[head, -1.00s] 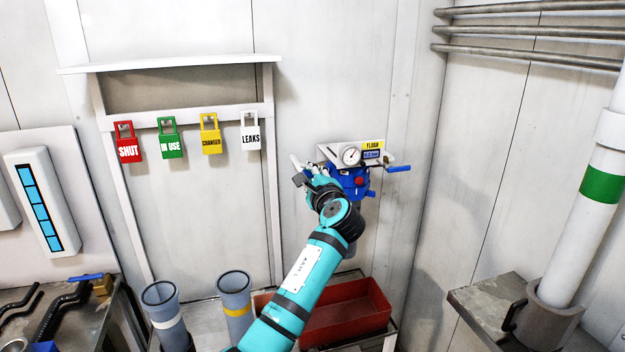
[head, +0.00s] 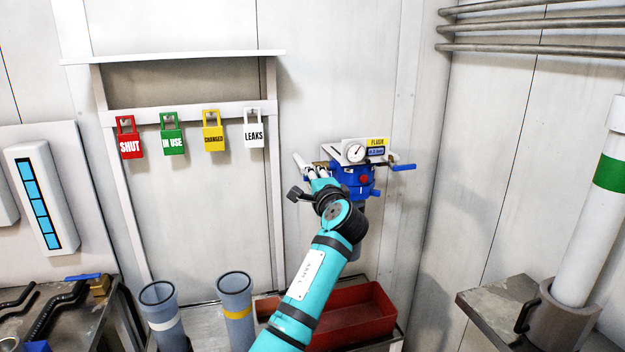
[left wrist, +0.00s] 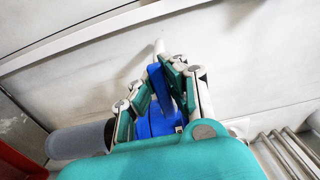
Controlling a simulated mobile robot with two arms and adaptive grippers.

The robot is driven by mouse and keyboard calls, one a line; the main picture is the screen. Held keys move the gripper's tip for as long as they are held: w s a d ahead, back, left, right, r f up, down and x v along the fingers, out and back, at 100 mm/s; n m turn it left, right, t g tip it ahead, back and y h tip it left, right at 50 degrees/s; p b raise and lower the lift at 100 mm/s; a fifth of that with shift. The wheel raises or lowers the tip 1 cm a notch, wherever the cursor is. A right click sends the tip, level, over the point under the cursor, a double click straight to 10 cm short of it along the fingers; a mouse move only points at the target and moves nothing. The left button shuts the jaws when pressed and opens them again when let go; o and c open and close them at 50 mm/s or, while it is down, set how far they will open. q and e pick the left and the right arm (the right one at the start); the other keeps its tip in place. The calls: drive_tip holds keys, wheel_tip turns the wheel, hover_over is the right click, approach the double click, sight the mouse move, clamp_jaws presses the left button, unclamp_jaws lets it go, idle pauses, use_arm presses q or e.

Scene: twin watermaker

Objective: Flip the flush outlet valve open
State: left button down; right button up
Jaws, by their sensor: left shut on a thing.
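The blue flush unit (head: 352,178) is on the back wall, with a gauge (head: 356,152) and a yellow FLUSH label on top. My left gripper (head: 318,174) is at its left side, beside a white pipe end. In the left wrist view my left gripper (left wrist: 165,85) is shut on a blue lever (left wrist: 162,90), which stands between its fingers. This lever is hidden by my gripper in the head view. A second blue lever (head: 403,167) sticks out at the unit's right side. My right gripper is not in view.
A red tray (head: 365,312) lies below the unit, with two grey cylinders (head: 236,290) to its left. Tags hang on a rack (head: 190,114) at left. A white pipe (head: 598,215) stands at right. The wall between the rack and the unit is clear.

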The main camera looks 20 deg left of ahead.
use_arm(q)
drive_tip(key=shift+f, duration=0.25)
drive_tip(key=c, duration=1.3)
unclamp_jaws()
drive_tip(key=shift+r, duration=0.1)
drive_tip(key=v, duration=1.2)
